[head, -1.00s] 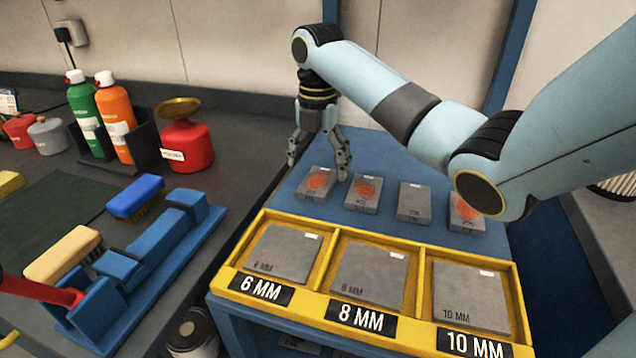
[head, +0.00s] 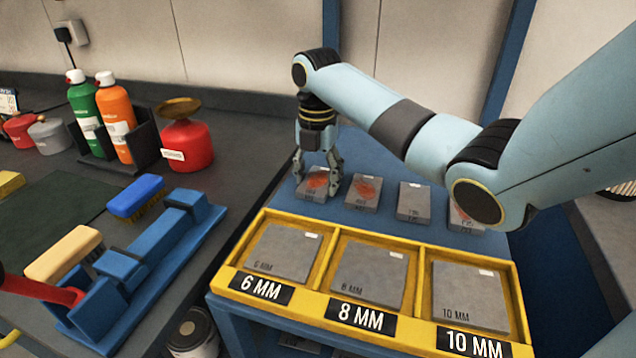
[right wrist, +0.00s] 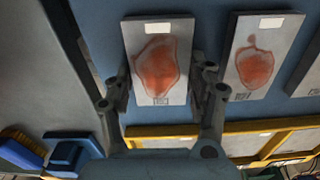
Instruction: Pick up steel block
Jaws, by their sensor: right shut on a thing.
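Several grey steel blocks lie in a row on the blue table. The leftmost steel block (head: 313,194) has an orange-red patch on top and also shows in the right wrist view (right wrist: 158,60). My right gripper (head: 317,180) points down over it, with a finger on each side of the block. In the right wrist view the fingers (right wrist: 163,92) are shut on its two side edges. The block still appears to rest on the table. A second block with a red patch (head: 364,193), a plain block (head: 414,201) and a partly hidden block (head: 463,216) lie to its right. My left gripper is not in view.
A yellow tray (head: 334,236) with 6, 8 and 10 MM compartments, each holding a grey plate, stands in front of the blocks.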

